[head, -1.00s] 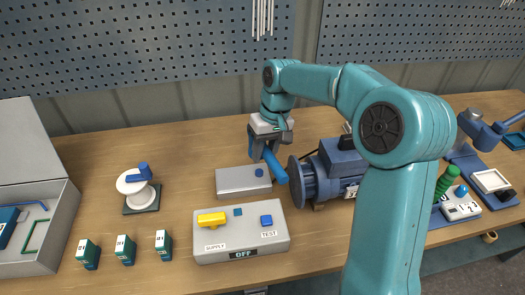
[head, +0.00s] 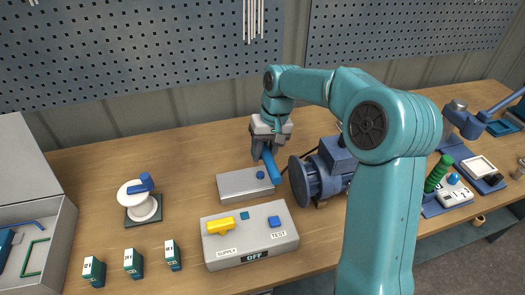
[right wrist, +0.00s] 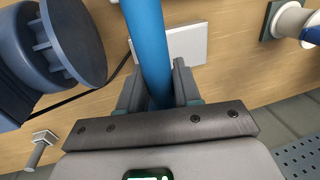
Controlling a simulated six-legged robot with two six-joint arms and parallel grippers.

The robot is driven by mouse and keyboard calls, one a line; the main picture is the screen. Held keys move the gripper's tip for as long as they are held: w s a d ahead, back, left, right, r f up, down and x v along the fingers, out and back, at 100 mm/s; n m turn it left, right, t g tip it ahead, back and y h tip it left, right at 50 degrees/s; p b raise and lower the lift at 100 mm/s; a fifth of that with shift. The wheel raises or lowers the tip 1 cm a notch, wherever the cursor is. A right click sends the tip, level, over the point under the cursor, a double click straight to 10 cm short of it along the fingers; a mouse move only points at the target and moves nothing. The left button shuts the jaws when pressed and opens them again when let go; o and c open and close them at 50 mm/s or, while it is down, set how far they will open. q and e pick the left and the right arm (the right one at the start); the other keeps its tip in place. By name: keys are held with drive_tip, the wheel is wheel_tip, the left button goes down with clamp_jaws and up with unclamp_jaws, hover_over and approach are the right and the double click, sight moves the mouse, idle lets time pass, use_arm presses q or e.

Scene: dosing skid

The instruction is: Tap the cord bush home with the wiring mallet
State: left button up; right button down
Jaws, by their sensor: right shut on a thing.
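My right gripper (head: 264,152) is shut on a blue cylinder (head: 271,168), which I take for the wiring mallet. The cylinder slants down to the right beside the right end of a flat grey box (head: 236,187). In the right wrist view the blue cylinder (right wrist: 148,45) runs between both fingers and out of the top of the picture. A small blue knob (head: 260,174) on top of the grey box may be the cord bush; the cylinder's lower end is close to its right. I cannot tell whether they touch. My left gripper is not in view.
A blue motor (head: 325,170) stands right of the gripper. A white spool (head: 140,203), several green blocks (head: 133,264) and an open case (head: 52,215) are to the left. Bench behind the grey box is clear.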

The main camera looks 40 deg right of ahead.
drive_tip(key=shift+f, duration=0.15)
wheel_tip(320, 180, down, 4)
drive_tip(key=b, duration=0.4)
drive_tip(key=shift+d+f, duration=0.1)
